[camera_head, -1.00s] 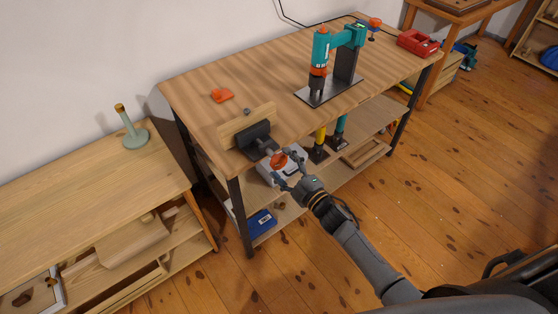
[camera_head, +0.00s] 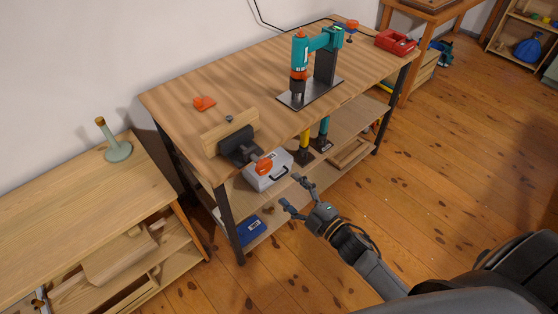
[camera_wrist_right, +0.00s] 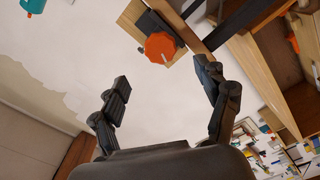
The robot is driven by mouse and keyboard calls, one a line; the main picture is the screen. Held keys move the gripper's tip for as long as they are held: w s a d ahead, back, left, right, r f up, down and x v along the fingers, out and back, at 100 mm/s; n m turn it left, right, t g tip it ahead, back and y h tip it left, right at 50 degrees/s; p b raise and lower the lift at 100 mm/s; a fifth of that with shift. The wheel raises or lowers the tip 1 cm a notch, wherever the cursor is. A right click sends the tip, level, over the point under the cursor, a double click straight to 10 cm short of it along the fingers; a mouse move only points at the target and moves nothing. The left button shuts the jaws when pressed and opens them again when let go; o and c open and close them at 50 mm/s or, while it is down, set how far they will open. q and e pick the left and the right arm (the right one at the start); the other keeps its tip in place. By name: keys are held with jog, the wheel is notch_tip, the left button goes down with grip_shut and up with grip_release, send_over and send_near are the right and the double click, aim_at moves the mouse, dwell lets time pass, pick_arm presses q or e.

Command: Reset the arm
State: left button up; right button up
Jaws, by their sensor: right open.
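My right gripper (camera_head: 293,194) is open and empty in the head view, in front of the workbench (camera_head: 185,99). It is apart from the vise (camera_head: 240,147) with the orange handle (camera_head: 264,166), which is fixed at the bench's front edge. In the right wrist view my gripper's two fingers (camera_wrist_right: 165,88) are spread wide with nothing between them. The orange handle (camera_wrist_right: 160,47) shows beyond the fingers there. My left gripper is not in the head view.
A teal drill press (camera_head: 300,55) and an orange object (camera_head: 204,103) stand on the bench. A silver case (camera_head: 268,178) and a blue box (camera_head: 244,232) are below. A low wooden cabinet (camera_head: 70,215) is at left. The floor (camera_head: 440,170) at right is clear.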

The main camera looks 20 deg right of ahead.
jog(key=s+d+f+m+g+h, duration=0.1)
jog(key=s+f+m+g+h, duration=0.2)
jog(key=f, duration=0.5)
jog(key=s+d+f+m+g, duration=0.15)
jog(key=s+f, duration=0.25)
jog(key=f, duration=0.5)
jog(key=s+d+f+m+g+h, duration=0.1)
jog(key=s+f+m+g+h, duration=0.2)
jog(key=f, duration=0.5)
jog(key=s+f+m+g, duration=0.2)
jog(key=s+f, duration=0.3)
jog(key=s, duration=0.5)
jog(key=s+f+m+g, duration=0.2)
jog(key=s+f, duration=0.4)
jog(key=s, duration=0.4)
jog(key=s+a+f+m+g, duration=0.1)
jog(key=s+f+g, duration=0.3)
jog(key=s, duration=0.6)
notch_tip(320, 180, down, 2)
jog(key=shift+s+m, duration=0.25)
jog(key=shift+m, duration=0.4)
jog(key=shift+a+g, duration=0.1)
jog(key=shift+g, duration=0.15)
